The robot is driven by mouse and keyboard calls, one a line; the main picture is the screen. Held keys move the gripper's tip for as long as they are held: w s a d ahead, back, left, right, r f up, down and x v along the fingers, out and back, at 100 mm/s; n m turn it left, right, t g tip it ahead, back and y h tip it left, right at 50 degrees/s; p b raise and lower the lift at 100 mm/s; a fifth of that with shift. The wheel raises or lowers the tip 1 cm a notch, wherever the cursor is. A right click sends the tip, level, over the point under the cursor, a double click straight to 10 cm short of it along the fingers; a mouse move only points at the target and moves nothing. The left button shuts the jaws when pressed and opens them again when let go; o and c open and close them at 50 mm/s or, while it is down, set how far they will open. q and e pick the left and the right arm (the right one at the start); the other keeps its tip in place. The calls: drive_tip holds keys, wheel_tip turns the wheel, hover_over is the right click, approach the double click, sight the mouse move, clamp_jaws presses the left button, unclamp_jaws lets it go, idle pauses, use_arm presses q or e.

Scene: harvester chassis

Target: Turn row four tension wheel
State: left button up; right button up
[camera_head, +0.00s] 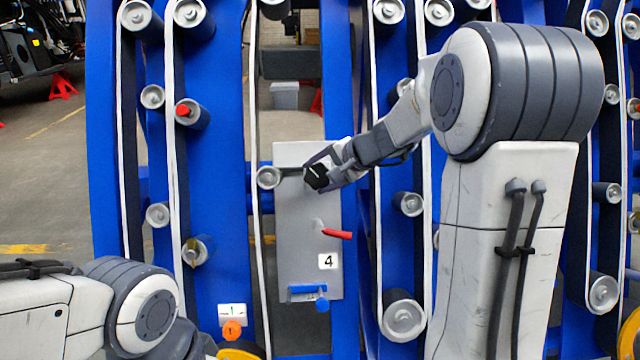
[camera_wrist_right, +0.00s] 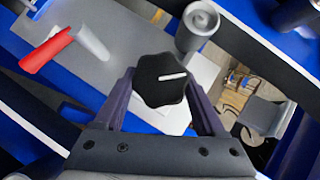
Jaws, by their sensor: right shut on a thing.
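The tension wheel is a black lobed knob (camera_head: 316,177) on the upper part of a grey panel (camera_head: 292,230) marked 4. In the right wrist view the knob (camera_wrist_right: 160,80) shows a white line on its face, tilted slightly up to the right. My right gripper (camera_head: 318,174) reaches in from the right and is shut on the knob, with one finger on each side in the right wrist view (camera_wrist_right: 160,92). My left arm shows at the lower left, but its gripper is not in view.
A red lever (camera_head: 337,234) sticks out below the knob, and a blue handle (camera_head: 321,303) sits at the panel's bottom. A grey roller (camera_head: 268,178) is close to the knob's left. Blue frames with belts and rollers stand on both sides. An orange knob (camera_head: 232,330) is at the lower left.

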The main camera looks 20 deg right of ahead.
idle(0.4)
drive_tip(key=o, duration=1.3)
drive_tip(key=shift+p+v, duration=1.55)
drive_tip(key=shift+v, duration=3.75)
drive_tip(key=shift+f, duration=0.1)
